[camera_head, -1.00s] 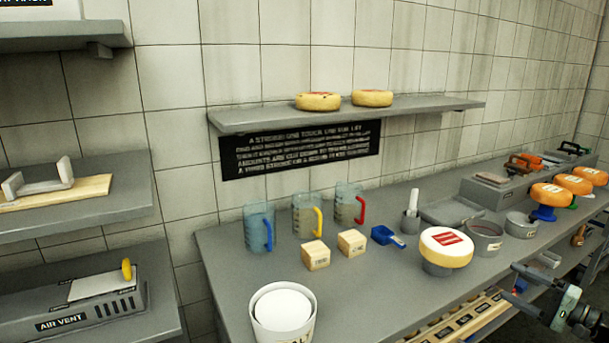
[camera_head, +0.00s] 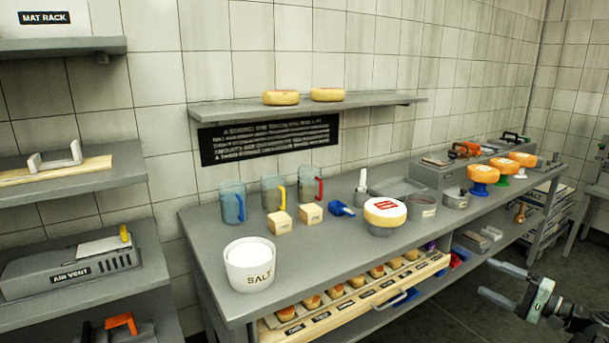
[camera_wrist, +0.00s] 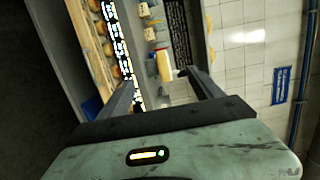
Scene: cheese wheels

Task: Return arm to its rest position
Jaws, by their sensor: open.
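My gripper (camera_head: 505,281) is at the lower right of the head view, in front of the bench and apart from it. Its two fingers are spread and nothing is between them. In the wrist view my gripper (camera_wrist: 160,88) also shows both fingers apart, with the bench and wall beyond, turned sideways. A cheese wheel with a red and white label (camera_head: 385,212) sits on a grey stand on the bench, away from my gripper.
The grey bench (camera_head: 335,250) holds a salt tub (camera_head: 250,275), jugs, wooden blocks and orange wheels (camera_head: 483,174). A wall shelf (camera_head: 230,110) carries two wheels. Open floor (camera_head: 450,325) lies around my gripper.

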